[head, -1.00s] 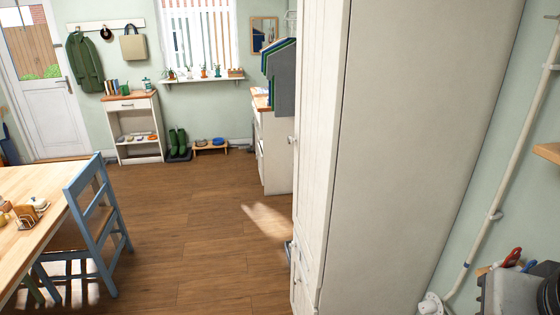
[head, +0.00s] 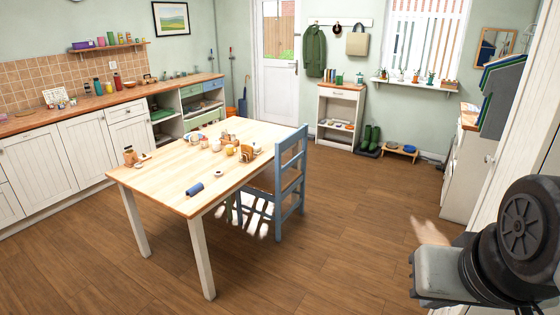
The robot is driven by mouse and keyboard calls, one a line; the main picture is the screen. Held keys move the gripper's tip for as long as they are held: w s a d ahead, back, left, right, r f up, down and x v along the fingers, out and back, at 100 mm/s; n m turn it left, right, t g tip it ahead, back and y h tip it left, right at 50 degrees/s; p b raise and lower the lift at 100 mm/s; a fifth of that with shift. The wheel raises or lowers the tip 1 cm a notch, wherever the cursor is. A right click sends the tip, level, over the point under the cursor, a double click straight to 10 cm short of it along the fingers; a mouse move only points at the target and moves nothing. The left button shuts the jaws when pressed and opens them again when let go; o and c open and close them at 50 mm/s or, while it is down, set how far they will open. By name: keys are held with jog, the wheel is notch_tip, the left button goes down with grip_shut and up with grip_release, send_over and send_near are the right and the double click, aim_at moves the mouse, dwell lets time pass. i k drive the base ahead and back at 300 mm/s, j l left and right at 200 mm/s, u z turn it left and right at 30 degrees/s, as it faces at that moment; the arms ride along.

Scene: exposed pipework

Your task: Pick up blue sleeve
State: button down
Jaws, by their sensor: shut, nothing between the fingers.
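A small dark blue cylinder, which looks like the blue sleeve (head: 195,189), lies on its side on the wooden dining table (head: 168,178), close to the table's near edge. It is apart from the other items on the table, and nothing covers it. Part of my own arm shows large at the lower right, well away from the table. The fingers of my gripper are not in view.
A blue chair (head: 290,180) stands at the table's right side. A counter (head: 70,117) runs along the left wall. Floor (head: 330,265) is clear in front and right.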

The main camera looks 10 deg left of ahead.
aim_at(195, 189)
jog(key=u, duration=1.3)
jog(key=i+l+u, duration=0.2)
jog(key=i+l, duration=0.15)
jog(key=i, duration=0.3)
jog(key=i+l+u, duration=0.25)
jog(key=i+l, duration=0.25)
jog(key=i, duration=0.15)
jog(key=i+l+u, duration=0.2)
jog(key=i+l, duration=0.35)
jog(key=i+l+u, duration=0.2)
jog(key=i+l, duration=0.4)
jog(key=i+l+u, duration=0.25)
jog(key=i+l, duration=0.25)
jog(key=l, duration=0.35)
